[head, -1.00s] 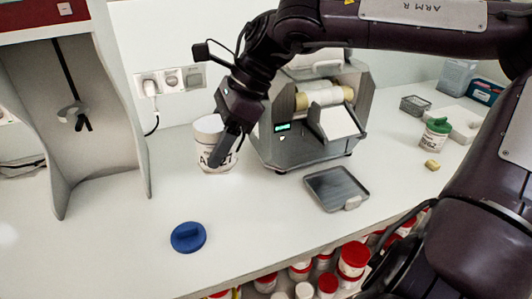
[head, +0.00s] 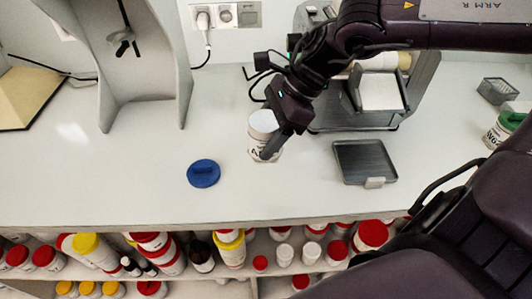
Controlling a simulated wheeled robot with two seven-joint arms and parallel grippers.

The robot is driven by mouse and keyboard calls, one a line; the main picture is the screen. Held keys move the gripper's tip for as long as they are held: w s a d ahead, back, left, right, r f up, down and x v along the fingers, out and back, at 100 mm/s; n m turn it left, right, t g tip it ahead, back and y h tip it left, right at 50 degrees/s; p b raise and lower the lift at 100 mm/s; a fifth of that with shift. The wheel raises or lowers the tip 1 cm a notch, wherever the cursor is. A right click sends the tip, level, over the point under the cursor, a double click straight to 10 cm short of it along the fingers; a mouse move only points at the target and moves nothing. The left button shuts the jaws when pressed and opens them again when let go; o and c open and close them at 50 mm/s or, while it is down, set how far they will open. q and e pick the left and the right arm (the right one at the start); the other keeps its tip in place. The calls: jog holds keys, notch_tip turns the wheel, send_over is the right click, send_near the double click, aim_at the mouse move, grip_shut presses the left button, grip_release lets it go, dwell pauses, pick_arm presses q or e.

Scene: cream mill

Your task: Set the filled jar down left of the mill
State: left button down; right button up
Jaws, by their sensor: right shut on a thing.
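The filled jar (head: 257,125), white with a dark-lettered label, stands upright on or just above the white counter (head: 110,180). My right gripper (head: 270,153) is shut on it from the right, its fingers covering part of the label. The top of the jar shows whitish. The grey mill (head: 420,85) stands behind and to the right of the jar, partly hidden by my right arm. Whether the jar's base touches the counter is hard to tell. My left gripper is out of view.
A blue lid (head: 203,173) lies left of the jar. A dark tray (head: 365,160) lies to its right, in front of the mill. A grey stand (head: 140,75) is at the back left. A green-lidded jar (head: 500,130) and a basket (head: 497,91) stand at the right.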

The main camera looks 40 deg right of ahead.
notch_tip(320, 180, down, 7)
jog(key=shift+r, duration=0.1)
dwell(0.3)
jog(key=shift+f, duration=0.3)
jog(key=o, duration=1)
jog(key=shift+r, duration=0.1)
jog(key=shift+r, duration=0.35)
jog(key=v, duration=1.1)
jog(key=shift+s+d+r, duration=0.1)
jog(key=shift+d+r, duration=0.15)
jog(key=shift+r, duration=0.05)
